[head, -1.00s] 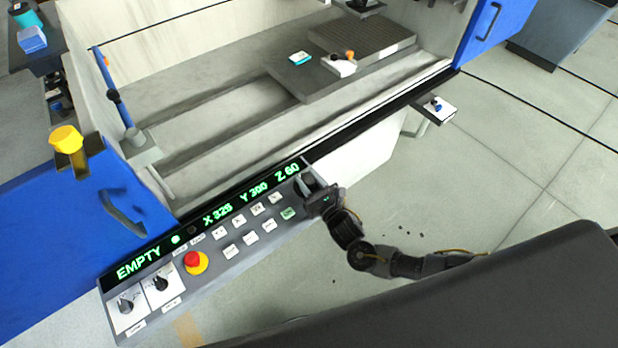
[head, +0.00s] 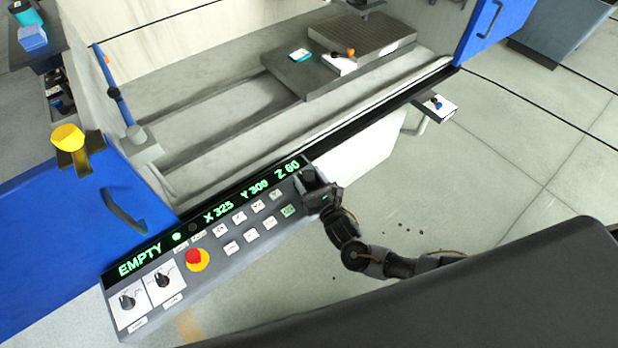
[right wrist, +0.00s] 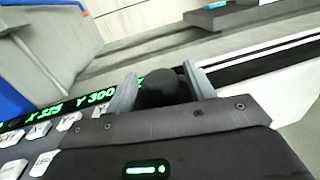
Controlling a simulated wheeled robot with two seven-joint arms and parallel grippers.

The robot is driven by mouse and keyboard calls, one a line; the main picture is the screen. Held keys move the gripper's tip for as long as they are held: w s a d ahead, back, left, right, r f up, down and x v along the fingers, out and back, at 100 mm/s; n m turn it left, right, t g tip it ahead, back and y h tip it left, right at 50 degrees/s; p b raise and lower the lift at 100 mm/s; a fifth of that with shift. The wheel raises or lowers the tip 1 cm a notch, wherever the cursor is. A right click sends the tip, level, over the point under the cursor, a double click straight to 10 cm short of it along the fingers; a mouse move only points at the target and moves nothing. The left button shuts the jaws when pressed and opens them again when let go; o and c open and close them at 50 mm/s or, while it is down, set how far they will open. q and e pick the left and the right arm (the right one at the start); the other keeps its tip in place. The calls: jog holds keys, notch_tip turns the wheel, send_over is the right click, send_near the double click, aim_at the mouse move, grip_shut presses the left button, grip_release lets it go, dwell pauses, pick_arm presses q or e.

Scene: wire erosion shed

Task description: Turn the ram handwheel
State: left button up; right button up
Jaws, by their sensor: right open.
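The ram handwheel appears to be the dark round knob (right wrist: 160,90) at the right end of the control panel (head: 240,268). It shows between my right gripper's fingers in the right wrist view, its lower part hidden by the gripper body. My right gripper (head: 308,178) is over that end of the panel in the head view and largely covers the knob there. In the right wrist view the right gripper (right wrist: 160,78) is open, with one finger on each side of the knob. I cannot tell whether the fingers touch it. My left gripper is not in view.
The panel carries white buttons (head: 250,235), a red emergency stop (head: 195,257), two rotary switches (head: 163,281) and a green display (head: 220,214) reading EMPTY, X 325, Y 300, Z 60. The machine's work tank lies behind. A small shelf (head: 447,112) juts out at the right; floor beyond is open.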

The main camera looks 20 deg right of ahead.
jog(key=shift+s, duration=0.1)
jog(key=b+v, duration=0.1)
jog(key=v, duration=0.9)
jog(key=shift+s+b, duration=0.3)
jog(key=shift+d, duration=0.1)
